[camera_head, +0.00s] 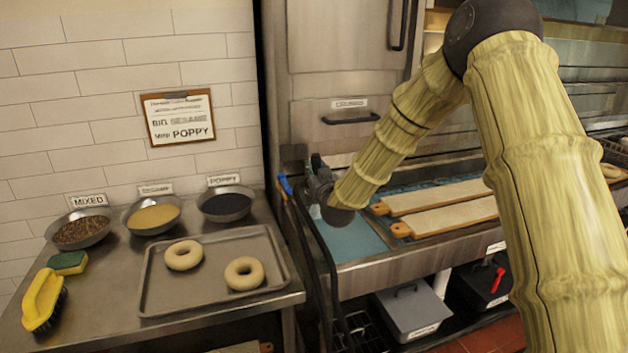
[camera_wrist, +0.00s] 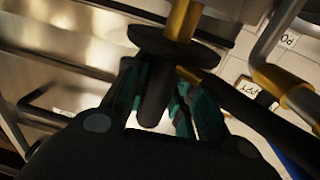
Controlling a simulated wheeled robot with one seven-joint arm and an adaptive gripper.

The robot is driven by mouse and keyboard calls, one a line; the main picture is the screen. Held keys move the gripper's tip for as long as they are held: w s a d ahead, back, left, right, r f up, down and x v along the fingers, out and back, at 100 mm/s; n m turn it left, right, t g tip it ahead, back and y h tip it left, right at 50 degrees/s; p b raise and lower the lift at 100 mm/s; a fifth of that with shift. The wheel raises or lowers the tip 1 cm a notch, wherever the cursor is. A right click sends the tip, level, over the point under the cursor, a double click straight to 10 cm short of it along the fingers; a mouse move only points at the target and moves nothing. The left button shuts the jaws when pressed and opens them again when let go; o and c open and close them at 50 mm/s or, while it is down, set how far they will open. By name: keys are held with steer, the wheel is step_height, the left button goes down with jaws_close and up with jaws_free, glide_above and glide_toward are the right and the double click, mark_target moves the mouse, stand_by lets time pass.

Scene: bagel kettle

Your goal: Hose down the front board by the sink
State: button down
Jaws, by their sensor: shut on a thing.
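Two long pale boards with wooden handle ends lie side by side over the blue-lined sink counter (camera_head: 352,243). The front board (camera_head: 455,215) is nearer to me, and the back board (camera_head: 440,196) is just behind it. My gripper (camera_head: 318,183) is at the left end of the sink, left of the boards' handles, and largely hidden by my wrist in the head view. In the wrist view, my gripper (camera_wrist: 158,100) has its green-padded fingers shut on the black grip of the hose sprayer (camera_wrist: 155,95), below a dark disc and brass part. Where the sprayer points is unclear.
A black hose (camera_head: 318,260) hangs at the counter's left edge near a blue-ended piece (camera_head: 286,185). At left, a steel table holds a tray (camera_head: 205,298) with two bagels, topping bowls, a green sponge (camera_head: 68,263) and a yellow brush (camera_head: 42,300). A grey bin (camera_head: 415,310) stands below.

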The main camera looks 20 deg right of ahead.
mark_target(316, 155)
step_height(316, 155, up, 7)
steer(key=shift+r+b, duration=0.1)
steer(key=shift+b, duration=0.3)
steer(key=shift+r+p, duration=0.45)
steer(key=shift+r, duration=0.85)
